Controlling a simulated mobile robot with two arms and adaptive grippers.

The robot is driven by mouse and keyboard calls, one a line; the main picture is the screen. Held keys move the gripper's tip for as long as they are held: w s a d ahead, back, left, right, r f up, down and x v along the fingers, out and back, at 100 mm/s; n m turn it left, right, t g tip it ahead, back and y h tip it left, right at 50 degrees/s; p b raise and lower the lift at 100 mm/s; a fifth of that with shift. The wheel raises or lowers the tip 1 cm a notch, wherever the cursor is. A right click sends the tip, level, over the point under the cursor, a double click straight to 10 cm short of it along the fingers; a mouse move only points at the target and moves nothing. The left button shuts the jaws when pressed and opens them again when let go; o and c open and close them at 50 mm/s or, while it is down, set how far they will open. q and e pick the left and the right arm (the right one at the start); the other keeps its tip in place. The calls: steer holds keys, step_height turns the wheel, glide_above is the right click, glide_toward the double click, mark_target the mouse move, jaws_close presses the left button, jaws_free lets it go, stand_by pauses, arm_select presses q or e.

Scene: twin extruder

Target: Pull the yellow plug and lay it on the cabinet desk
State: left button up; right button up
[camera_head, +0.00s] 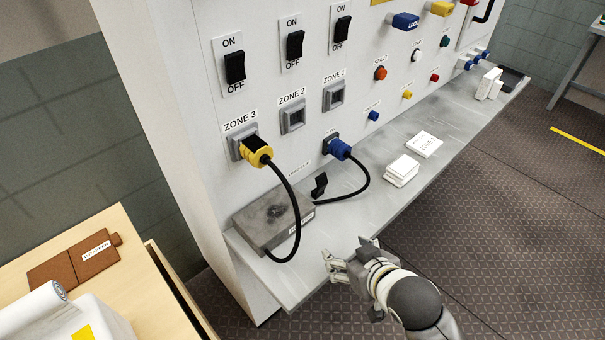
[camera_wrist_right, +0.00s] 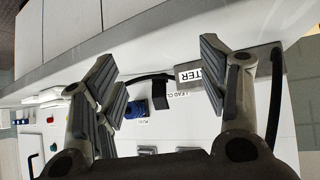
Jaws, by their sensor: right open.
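The yellow plug (camera_head: 258,152) sits in the ZONE 3 socket on the white cabinet front. A black cable hangs from it down to a grey box. The cabinet desk (camera_head: 394,210) is a grey shelf along the foot of the panel. My right gripper (camera_head: 347,252) is open and empty at the desk's front edge, below and to the right of the yellow plug, apart from it. In the right wrist view the open fingers (camera_wrist_right: 158,72) show with nothing between them gripped; the yellow plug is not visible there. My left gripper is out of view.
The grey box (camera_head: 274,218) stands on the desk's left end. A blue plug (camera_head: 339,149) with a black cable sits in a socket to the right; it also shows in the wrist view (camera_wrist_right: 131,108). White blocks (camera_head: 401,170) lie farther along the desk. A wooden table (camera_head: 125,290) stands at left.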

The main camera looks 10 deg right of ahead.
steer(key=w+a+r+n+t+y, duration=0.1)
steer(key=w+a+r+t+y, duration=0.15)
steer(key=r, duration=0.35)
steer(key=w+a+r+n+t+y, duration=0.1)
steer(key=w+a+r, duration=0.2)
steer(key=r, duration=0.3)
steer(key=n+t+y, duration=0.1)
steer(key=n+y, duration=0.1)
steer(key=y, duration=0.2)
glide_toward(267, 158)
steer(key=x, duration=0.2)
steer(key=p+x, duration=0.1)
steer(key=x, duration=0.7)
steer(key=shift+w+a+p, duration=0.15)
steer(key=shift+p, duration=0.25)
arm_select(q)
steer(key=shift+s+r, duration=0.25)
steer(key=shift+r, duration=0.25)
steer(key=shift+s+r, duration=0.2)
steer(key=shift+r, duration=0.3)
arm_select(e)
steer(key=shift+x, duration=1)
steer(key=shift+c, duration=0.2)
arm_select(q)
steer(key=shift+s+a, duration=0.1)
arm_select(e)
steer(key=c, duration=1.2)
